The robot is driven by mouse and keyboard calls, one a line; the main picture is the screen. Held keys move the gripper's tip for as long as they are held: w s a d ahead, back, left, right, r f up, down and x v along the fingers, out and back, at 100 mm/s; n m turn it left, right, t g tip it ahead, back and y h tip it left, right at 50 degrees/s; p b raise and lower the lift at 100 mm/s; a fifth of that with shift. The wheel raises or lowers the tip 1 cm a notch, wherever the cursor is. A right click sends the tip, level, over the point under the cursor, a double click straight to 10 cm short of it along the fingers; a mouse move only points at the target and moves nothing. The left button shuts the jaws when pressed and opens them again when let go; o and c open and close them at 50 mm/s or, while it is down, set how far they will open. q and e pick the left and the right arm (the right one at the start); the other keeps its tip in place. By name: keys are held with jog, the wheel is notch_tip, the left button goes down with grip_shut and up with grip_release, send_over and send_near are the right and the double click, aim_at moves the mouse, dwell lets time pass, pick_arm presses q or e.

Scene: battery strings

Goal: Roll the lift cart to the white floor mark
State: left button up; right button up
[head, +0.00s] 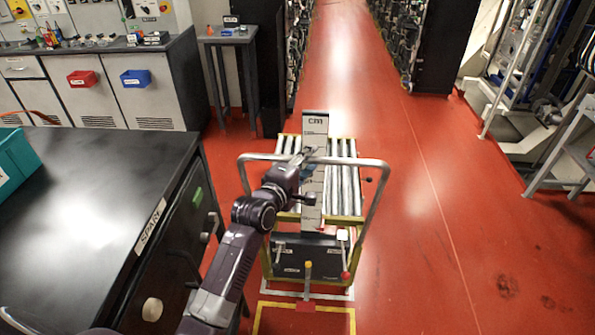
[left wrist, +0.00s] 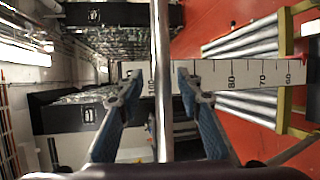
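The lift cart (head: 343,178) has a roller top, a yellow frame and a grey push handle (head: 374,200) at its near end. A white ruler board (head: 315,130) marked "cm" stands upright on it. My left gripper (head: 306,158) is at the handle's top bar. In the left wrist view the bar (left wrist: 162,110) runs between the two fingers of my left gripper (left wrist: 158,82), with gaps on both sides. White lines (head: 340,297) show on the floor at the cart's near end. I cannot tell how far they run under it. My right gripper is out of view.
A black-topped bench (head: 90,185) with a "SPARE" label stands close on the left. A small grey table (head: 230,38) is farther back. A yellow floor outline (head: 257,320) lies nearer than the cart. Red floor is clear to the right and along the aisle ahead between racks.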

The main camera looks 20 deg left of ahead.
pick_arm(q)
jog(key=v, duration=0.9)
jog(key=shift+s, duration=0.15)
jog(key=shift+a, duration=0.15)
